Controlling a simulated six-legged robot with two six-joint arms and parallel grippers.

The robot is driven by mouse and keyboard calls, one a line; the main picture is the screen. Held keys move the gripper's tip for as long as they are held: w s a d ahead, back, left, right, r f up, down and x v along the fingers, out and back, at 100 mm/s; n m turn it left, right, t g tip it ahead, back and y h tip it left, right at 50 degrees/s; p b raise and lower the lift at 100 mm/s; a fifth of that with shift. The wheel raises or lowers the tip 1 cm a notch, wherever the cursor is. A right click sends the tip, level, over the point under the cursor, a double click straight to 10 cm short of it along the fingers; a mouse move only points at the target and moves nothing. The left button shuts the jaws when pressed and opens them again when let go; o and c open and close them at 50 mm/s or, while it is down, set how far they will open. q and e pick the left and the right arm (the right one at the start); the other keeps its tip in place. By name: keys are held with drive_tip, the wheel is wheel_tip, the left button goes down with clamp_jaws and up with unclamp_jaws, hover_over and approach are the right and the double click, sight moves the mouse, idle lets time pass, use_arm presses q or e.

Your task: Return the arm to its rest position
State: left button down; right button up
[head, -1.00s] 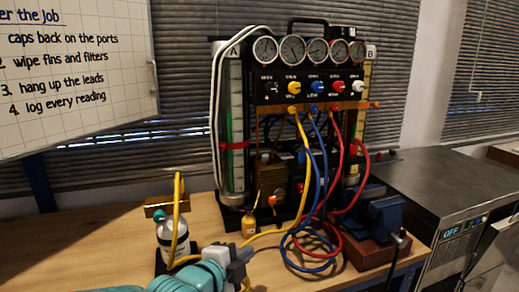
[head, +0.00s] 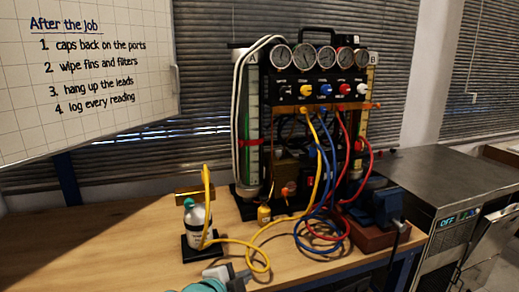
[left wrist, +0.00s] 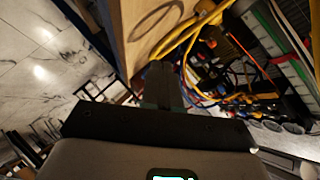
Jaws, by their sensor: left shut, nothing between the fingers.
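My left gripper (head: 228,276) shows at the bottom of the head view, low over the front of the wooden bench (head: 130,243). Its fingers are shut with nothing between them. In the left wrist view the shut fingers (left wrist: 161,84) point toward the bench edge and a yellow hose. The yellow hose (head: 261,237) loops on the bench just beyond the gripper in the head view. My right gripper is not in view.
A gauge rig (head: 305,90) stands at the back, with blue (head: 318,240) and red hoses hanging down. A small white bottle (head: 196,225) stands on a dark base at left. A blue vise (head: 381,206) sits at right, beside a metal cabinet (head: 440,178). The bench's left part is clear.

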use_arm(q)
drive_tip(key=s+a+f+n+g+y+p, duration=0.1)
drive_tip(key=s+a+f+n+g+p, duration=0.1)
drive_tip(key=s+f+n, duration=0.35)
drive_tip(key=s+a+f+n+g+y+p, duration=0.1)
drive_tip(key=s+a+f+n+g+p, duration=0.15)
drive_tip(key=f, duration=0.65)
drive_tip(key=s+a+f+n+g+p, duration=0.1)
drive_tip(key=s+f+n+g, duration=0.1)
drive_tip(key=s+n, duration=0.2)
drive_tip(key=s+a+f+n+g+p, duration=0.1)
drive_tip(key=s+f+n+g+p, duration=0.1)
drive_tip(key=s, duration=0.8)
drive_tip(key=s+a+f+n+g+p, duration=0.1)
drive_tip(key=s+f+n+g+p, duration=0.1)
drive_tip(key=s+f+n, duration=0.2)
drive_tip(key=s+n, duration=0.2)
drive_tip(key=s, duration=0.1)
drive_tip(key=shift+s+f, duration=0.25)
drive_tip(key=shift+s, duration=0.05)
